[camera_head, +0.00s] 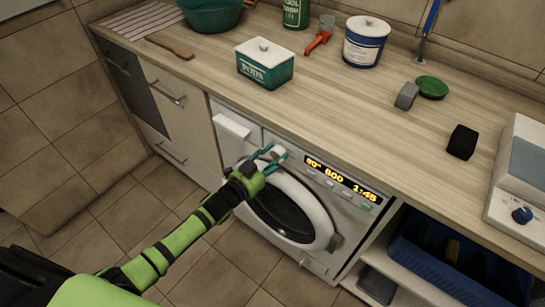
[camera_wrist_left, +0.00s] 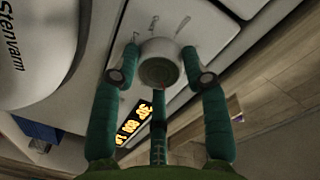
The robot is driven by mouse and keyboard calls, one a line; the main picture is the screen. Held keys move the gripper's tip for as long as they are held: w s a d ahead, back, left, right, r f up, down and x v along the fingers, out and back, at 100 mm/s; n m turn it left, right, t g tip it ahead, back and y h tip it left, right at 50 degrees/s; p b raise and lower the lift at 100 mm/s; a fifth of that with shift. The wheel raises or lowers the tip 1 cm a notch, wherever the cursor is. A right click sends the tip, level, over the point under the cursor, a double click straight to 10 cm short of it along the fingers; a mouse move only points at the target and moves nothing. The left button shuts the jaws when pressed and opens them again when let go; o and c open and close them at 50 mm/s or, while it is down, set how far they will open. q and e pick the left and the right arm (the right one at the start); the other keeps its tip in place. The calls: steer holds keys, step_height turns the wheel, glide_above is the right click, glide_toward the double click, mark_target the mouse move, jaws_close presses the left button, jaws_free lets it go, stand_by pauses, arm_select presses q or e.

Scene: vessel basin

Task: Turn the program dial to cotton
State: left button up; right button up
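The white washing machine (camera_head: 318,258) stands under the worktop with its round door closed. Its program dial (camera_head: 279,151) is at the left of the lit display (camera_head: 342,179), whose readable parts are 800 and 1:45. The dial (camera_wrist_left: 160,66) is round and pale in the left wrist view, with small marks on the panel around it. My left gripper (camera_head: 268,155) is at the dial, its green fingers (camera_wrist_left: 160,65) on both sides of the knob and seeming to touch it. The dial's pointer and program names are not readable. My right gripper is out of view.
The worktop (camera_head: 340,110) above holds a green-and-white box (camera_head: 265,68), a blue-and-white tub (camera_head: 364,42), a grey block (camera_head: 406,95) and a black block (camera_head: 462,142). A blue crate (camera_head: 440,277) sits on the shelf at right. The tiled floor before the machine is clear.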

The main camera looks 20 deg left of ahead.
arm_select(q)
steer(key=o, duration=0.4)
steer(key=shift+w+d+r, duration=0.1)
steer(key=shift+w+r, duration=0.05)
steer(key=shift+r, duration=0.35)
steer(key=shift+d+f, duration=0.1)
steer(key=shift+f, duration=0.05)
steer(key=shift+s+f, duration=0.1)
steer(key=shift+s, duration=0.1)
steer(key=v, duration=1.2)
steer(key=shift+w, duration=0.1)
